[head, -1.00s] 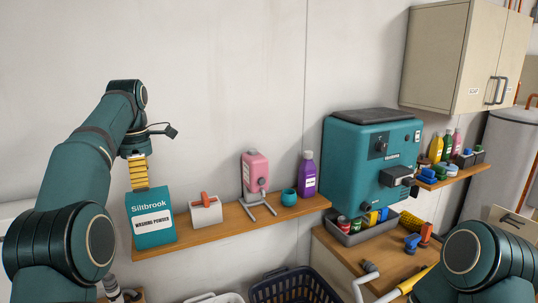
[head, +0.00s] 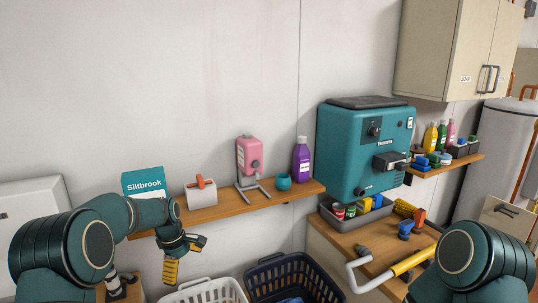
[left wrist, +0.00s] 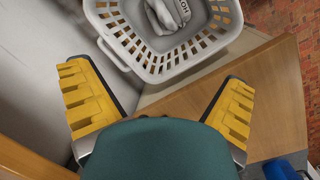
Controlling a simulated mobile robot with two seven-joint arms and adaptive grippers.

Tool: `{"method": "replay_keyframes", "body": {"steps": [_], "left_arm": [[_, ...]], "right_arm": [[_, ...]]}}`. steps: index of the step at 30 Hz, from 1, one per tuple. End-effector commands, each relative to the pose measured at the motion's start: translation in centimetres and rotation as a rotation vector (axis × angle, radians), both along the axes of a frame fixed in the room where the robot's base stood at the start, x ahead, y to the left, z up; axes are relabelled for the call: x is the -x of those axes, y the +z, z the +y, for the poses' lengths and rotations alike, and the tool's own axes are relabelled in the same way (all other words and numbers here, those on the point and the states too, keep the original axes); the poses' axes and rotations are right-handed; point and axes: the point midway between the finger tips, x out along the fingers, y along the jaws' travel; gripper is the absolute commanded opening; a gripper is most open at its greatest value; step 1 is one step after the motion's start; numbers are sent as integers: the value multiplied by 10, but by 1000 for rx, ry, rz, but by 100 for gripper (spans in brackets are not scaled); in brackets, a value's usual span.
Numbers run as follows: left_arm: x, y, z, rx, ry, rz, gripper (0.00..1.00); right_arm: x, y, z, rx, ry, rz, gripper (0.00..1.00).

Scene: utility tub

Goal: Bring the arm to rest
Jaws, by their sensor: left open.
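My left gripper (head: 172,268) hangs below the wall shelf in the head view, to the left of the white basket. Its arm comes in from the left and bends down in front of the washing powder box. In the left wrist view its two yellow fingers (left wrist: 158,105) stand wide apart with nothing between them. Of my right arm only the green and black joint (head: 470,262) shows at the lower right of the head view; its gripper is not in view.
The wall shelf (head: 233,208) holds a washing powder box (head: 143,183), a pink dispenser (head: 249,157) and a purple bottle (head: 302,160). Below stand a white basket (left wrist: 203,52) with grey cloth and a dark blue basket (head: 290,272). A teal machine (head: 345,150) is at right.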

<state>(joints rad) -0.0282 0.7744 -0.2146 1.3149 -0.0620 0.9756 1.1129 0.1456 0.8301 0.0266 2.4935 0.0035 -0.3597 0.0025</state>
Motion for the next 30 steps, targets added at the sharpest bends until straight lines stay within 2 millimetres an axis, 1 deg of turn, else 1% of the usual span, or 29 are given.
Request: {"method": "replay_keyframes", "body": {"steps": [1,2,3,5,6,8,9,11,12,13,16,18,21,24,25,27,30], "left_arm": [[14,-40,-10,15,-72,-4,100],[21,-58,-17,22,-118,-15,100],[32,-82,-26,31,-178,-31,100],[51,-114,-39,43,-265,-57,100],[64,-135,-48,50,-322,-75,100],[87,-163,-62,60,-407,-104,100],[103,-180,-71,66,-462,-122,100],[130,-203,-84,72,-544,-152,100],[148,-217,-92,75,-598,-171,100],[163,-226,-98,77,-638,-185,100],[209,-249,-116,79,-763,-235,100],[238,-258,-126,75,-841,-268,100],[271,-264,-135,69,-928,-305,100],[291,-266,-140,61,-982,-329,100],[295,-266,-141,60,-992,-333,100],[300,-265,-142,56,-1007,-340,100],[301,-265,-142,57,-1008,-342,100]], "right_arm": [[0,-10,0,1,0,0,0],[0,-13,1,1,0,1,0],[0,-17,1,1,0,1,0],[1,-23,1,2,0,2,0],[1,-27,1,3,1,3,0],[1,-34,1,3,1,4,0],[1,-38,1,3,1,4,0],[2,-44,1,4,1,6,0],[2,-48,2,5,1,7,0],[2,-51,2,5,1,7,0],[2,-60,2,6,2,8,0],[3,-66,2,7,2,9,0],[3,-71,2,8,2,9,0],[3,-74,3,8,2,9,0],[3,-75,3,8,3,9,0],[3,-75,3,8,3,9,0],[3,-75,3,8,3,9,0]]}}
